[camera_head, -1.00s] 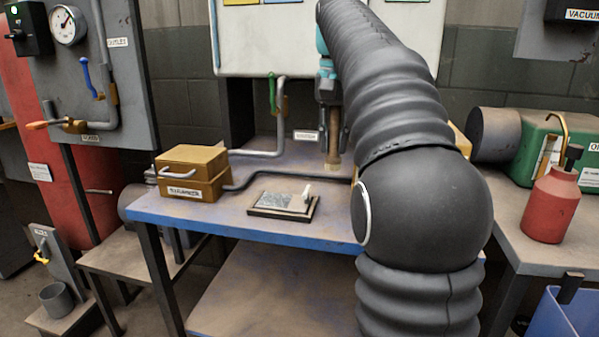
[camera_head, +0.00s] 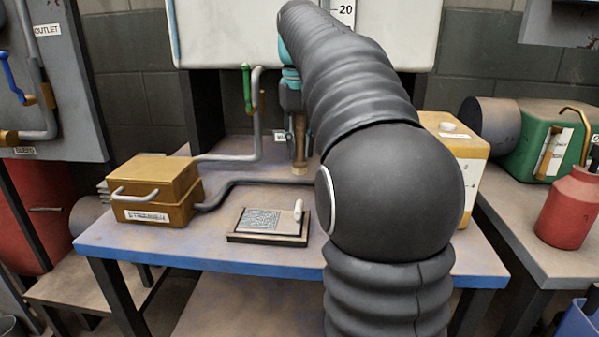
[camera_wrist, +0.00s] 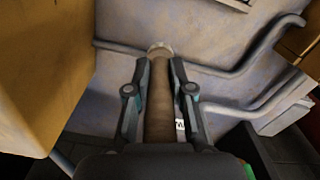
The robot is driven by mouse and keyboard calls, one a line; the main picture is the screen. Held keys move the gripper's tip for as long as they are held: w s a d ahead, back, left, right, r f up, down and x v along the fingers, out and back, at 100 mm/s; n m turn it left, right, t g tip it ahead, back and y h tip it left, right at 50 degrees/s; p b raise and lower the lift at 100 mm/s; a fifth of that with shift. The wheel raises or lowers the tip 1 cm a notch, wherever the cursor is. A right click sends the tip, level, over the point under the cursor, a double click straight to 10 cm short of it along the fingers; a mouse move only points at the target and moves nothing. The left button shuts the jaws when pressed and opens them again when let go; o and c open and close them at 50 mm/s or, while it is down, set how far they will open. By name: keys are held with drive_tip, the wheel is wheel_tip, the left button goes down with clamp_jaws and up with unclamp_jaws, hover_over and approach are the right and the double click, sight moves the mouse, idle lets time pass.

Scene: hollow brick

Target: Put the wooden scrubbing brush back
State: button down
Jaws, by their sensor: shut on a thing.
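The wooden scrubbing brush (camera_head: 299,142) hangs upright from my gripper (camera_head: 296,112), with its pale lower end pointing down at the back of the blue-edged bench. In the wrist view, both fingers of my gripper (camera_wrist: 160,68) lie along the brown handle of the brush (camera_wrist: 158,110), and its pale round end (camera_wrist: 160,48) shows beyond the fingertips. My gripper is shut on the brush. I cannot tell whether the lower end touches the bench top. My arm covers the right part of the bench.
The bench (camera_head: 165,235) bears a brown-yellow box (camera_head: 155,190) at left, a framed plate (camera_head: 268,223) in front, and a yellow container (camera_head: 465,150) at right. Grey pipes (camera_head: 255,125) with a green handle stand behind. A red bottle (camera_head: 568,210) stands on the right-hand table.

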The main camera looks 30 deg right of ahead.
sight(300, 163)
drive_tip(key=shift+f+b, duration=0.55)
drive_tip(key=shift+f, duration=2.15)
drive_tip(key=shift+f, duration=0.2)
drive_tip(key=c, duration=1)
unclamp_jaws()
drive_tip(key=shift+r, duration=0.1)
wheel_tip(300, 163, up, 12)
drive_tip(key=shift+r+p, duration=0.15)
drive_tip(key=shift+p, duration=0.4)
